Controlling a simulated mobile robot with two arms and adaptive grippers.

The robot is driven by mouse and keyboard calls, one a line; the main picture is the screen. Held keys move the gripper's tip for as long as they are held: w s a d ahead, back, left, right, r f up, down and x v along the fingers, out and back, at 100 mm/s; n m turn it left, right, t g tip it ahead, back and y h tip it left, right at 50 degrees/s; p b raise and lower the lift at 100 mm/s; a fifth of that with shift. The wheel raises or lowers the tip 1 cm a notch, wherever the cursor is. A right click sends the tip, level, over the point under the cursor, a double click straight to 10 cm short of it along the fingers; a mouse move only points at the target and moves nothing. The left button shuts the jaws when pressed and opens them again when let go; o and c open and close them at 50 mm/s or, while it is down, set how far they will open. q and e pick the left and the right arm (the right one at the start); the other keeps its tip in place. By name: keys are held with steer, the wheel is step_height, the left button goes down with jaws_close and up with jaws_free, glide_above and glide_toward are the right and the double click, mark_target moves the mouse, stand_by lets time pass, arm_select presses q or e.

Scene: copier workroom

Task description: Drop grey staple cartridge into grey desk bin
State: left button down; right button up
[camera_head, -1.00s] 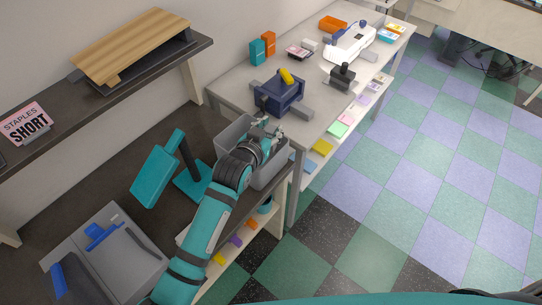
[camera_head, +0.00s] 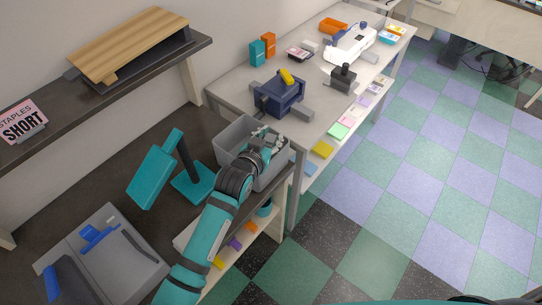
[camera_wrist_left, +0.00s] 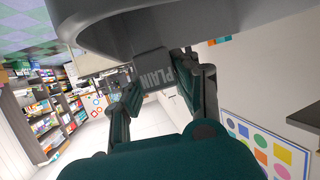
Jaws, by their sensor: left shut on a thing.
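In the left wrist view my left gripper (camera_wrist_left: 158,85) is shut on a grey block lettered PLAIN (camera_wrist_left: 155,68), which fits the grey staple cartridge. In the head view the cartridge cannot be made out clearly among the fingers. My right gripper is not in view.
A blue holder (camera_head: 281,97) with a yellow item stands just behind the bin. A teal stand (camera_head: 192,183) is to its left, and a grey machine (camera_head: 107,262) is at the near left. A black stamp-like object (camera_head: 343,76) stands farther back. Tiled floor lies to the right.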

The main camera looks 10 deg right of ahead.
arm_select(q)
steer(key=c, duration=0.9)
jaws_free()
steer(key=v, duration=1.2)
